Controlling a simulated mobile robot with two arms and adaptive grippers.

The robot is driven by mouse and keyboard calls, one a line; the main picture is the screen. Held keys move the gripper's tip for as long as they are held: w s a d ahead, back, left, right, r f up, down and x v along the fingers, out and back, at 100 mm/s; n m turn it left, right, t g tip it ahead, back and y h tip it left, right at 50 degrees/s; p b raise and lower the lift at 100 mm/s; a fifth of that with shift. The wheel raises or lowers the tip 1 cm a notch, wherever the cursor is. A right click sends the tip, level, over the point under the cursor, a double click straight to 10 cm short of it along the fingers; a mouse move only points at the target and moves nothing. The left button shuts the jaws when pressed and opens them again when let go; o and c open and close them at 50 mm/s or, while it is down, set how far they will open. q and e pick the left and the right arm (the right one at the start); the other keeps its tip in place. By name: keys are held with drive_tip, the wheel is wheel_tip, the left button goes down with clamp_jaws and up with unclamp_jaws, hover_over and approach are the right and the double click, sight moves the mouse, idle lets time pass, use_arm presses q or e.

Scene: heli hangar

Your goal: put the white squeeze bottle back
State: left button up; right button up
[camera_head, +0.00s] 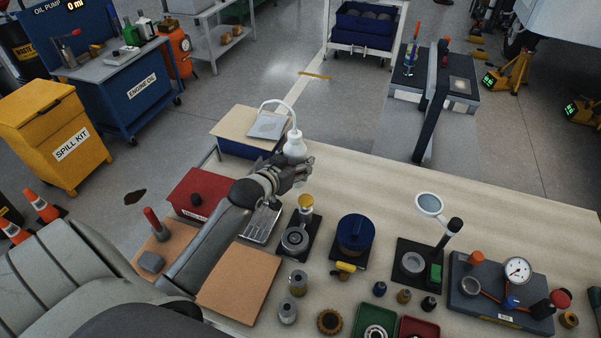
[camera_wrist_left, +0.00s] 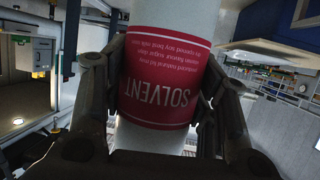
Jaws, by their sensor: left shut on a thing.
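The white squeeze bottle (camera_head: 295,146) is in my left gripper (camera_head: 290,172), over the far left part of the workbench. Its curved white spout shows above the gripper in the head view. In the left wrist view the bottle (camera_wrist_left: 145,138) stands between the two fingers of the left gripper (camera_wrist_left: 160,95), with a red label reading SOLVENT upside down. The fingers press on both sides of the label. The gripper hides the bottle's lower part in the head view, and I cannot tell how far it is above the bench. My right gripper is not in view.
Near the gripper are a blue box with a tan lid (camera_head: 235,122), a red box (camera_head: 195,187) and a metal tray (camera_head: 262,222). A lidded blue pot (camera_head: 355,233) and a gauge block (camera_head: 490,290) stand further right. The bench's far middle (camera_head: 370,180) is clear.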

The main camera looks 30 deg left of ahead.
use_arm(q)
drive_tip(key=shift+w+a+f, duration=0.25)
drive_tip(key=shift+w+f, duration=0.45)
drive_tip(key=shift+f, duration=0.75)
drive_tip(key=shift+w+a+f, duration=0.2)
drive_tip(key=shift+w+f, duration=0.5)
drive_tip(key=shift+f, duration=0.7)
drive_tip(key=shift+w+a+f, duration=0.25)
drive_tip(key=shift+w+f, duration=0.45)
drive_tip(key=shift+f, duration=0.75)
drive_tip(key=shift+b, duration=0.3)
drive_tip(key=o, duration=0.3)
drive_tip(key=shift+f, duration=0.2)
drive_tip(key=shift+o, duration=1)
drive_tip(key=shift+r, duration=0.15)
